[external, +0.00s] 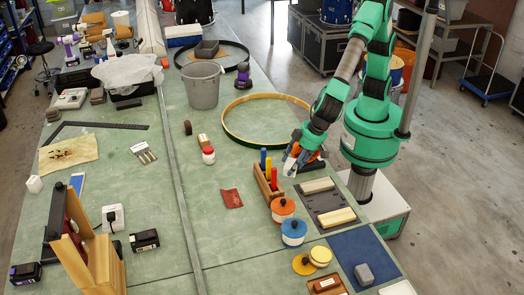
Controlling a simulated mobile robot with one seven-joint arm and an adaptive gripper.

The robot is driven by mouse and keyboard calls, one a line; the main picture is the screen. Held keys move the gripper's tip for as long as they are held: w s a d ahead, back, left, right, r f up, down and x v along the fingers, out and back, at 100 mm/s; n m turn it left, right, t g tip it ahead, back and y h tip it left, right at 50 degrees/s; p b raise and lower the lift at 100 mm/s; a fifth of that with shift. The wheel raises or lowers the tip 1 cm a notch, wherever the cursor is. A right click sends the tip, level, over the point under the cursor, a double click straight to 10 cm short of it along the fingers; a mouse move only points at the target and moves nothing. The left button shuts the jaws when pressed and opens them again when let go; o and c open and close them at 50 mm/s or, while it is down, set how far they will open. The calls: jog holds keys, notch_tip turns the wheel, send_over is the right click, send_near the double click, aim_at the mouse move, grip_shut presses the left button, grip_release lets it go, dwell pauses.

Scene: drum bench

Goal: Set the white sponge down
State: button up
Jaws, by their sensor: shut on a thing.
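My gripper (298,155) is at the right of the bench, low beside a wooden rack of coloured handles. It is shut on a small white piece, which looks like the white sponge (290,167). The sponge is partly covered by the fingers, and I cannot tell whether it touches anything below. The wooden rack (262,181), with blue, yellow and red handles, stands just left of the gripper.
A large wooden hoop (231,132) lies behind the gripper. Orange-lidded (283,208) and blue-lidded (293,230) pots stand in front. A dark mat (323,204) carries two pale wooden blocks.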

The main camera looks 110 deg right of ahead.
jog(key=d+m+h, duration=0.1)
jog(key=d+m, duration=0.3)
jog(key=d, duration=1.9)
jog(key=s+d+m+g, duration=0.1)
jog(key=s+d+m, duration=0.1)
jog(key=s+d, duration=0.4)
jog(key=s+d+f+m+g, duration=0.1)
jog(key=s+d, duration=0.5)
jog(key=d, duration=0.7)
jog(key=s+d+f+m+h, duration=0.1)
jog(key=s+d+m, duration=0.1)
jog(key=s+d, duration=0.4)
jog(key=d, duration=0.4)
jog(key=shift+s+d+m+g, duration=0.2)
jog(key=shift+d+m+g, duration=0.1)
jog(key=shift+g, duration=0.1)
jog(key=s+d, duration=0.2)
jog(key=s, duration=0.1)
jog(key=s+d+f+m, duration=0.1)
jog(key=s+d, duration=0.1)
jog(key=s, duration=0.1)
jog(key=s+d+f+m+g, duration=0.1)
jog(key=s+d, duration=0.1)
jog(key=s, duration=0.1)
jog(key=shift+s+f, duration=0.2)
jog(key=shift+s, duration=0.05)
notch_tip(320, 180, down, 10)
jog(key=shift+w+a+r, duration=0.1)
jog(key=shift+a, duration=0.05)
